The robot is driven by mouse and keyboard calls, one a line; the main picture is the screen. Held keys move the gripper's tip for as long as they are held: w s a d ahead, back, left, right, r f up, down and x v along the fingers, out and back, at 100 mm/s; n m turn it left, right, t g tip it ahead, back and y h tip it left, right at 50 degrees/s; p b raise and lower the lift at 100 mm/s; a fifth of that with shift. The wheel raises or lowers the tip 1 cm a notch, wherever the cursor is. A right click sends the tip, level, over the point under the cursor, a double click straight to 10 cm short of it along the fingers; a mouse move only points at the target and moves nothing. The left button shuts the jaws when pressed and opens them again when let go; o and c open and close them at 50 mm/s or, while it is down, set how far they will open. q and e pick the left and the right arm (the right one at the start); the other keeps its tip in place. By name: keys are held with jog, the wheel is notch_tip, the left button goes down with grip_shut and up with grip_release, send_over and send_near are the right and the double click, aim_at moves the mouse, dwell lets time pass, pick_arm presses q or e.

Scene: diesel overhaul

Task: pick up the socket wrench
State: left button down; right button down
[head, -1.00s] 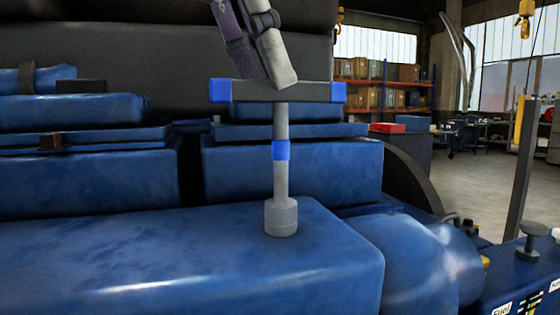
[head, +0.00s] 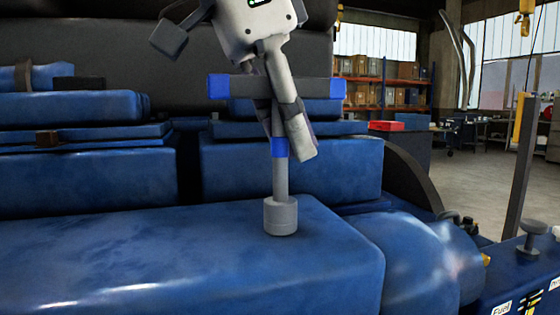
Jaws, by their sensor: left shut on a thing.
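The socket wrench (head: 280,180) is upright in the middle of the head view. It has a dark T-handle with blue ends, a grey shaft with a blue band, and a wide grey socket at the bottom. Its socket appears to rest on the blue engine cover (head: 130,245). My left gripper (head: 287,140) comes from above, pointing down, and is shut on the wrench's shaft just below the crossbar. One finger shows in front and to the right of the shaft; the other is mostly hidden. My right gripper is not in view.
Blue engine covers (head: 290,165) stand behind the wrench, with a dark block behind them. A pipe-like rounded blue part (head: 420,260) and a grey knob (head: 533,235) lie to the right. A red box (head: 385,126) and shelves are far off. Air around the wrench is clear.

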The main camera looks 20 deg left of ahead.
aim_at(309, 78)
pick_arm(q)
jog(key=shift+r, duration=0.1)
dwell(0.3)
notch_tip(309, 78, up, 8)
jog(key=shift+d+r, duration=0.1)
jog(key=shift+r, duration=0.85)
dwell(0.7)
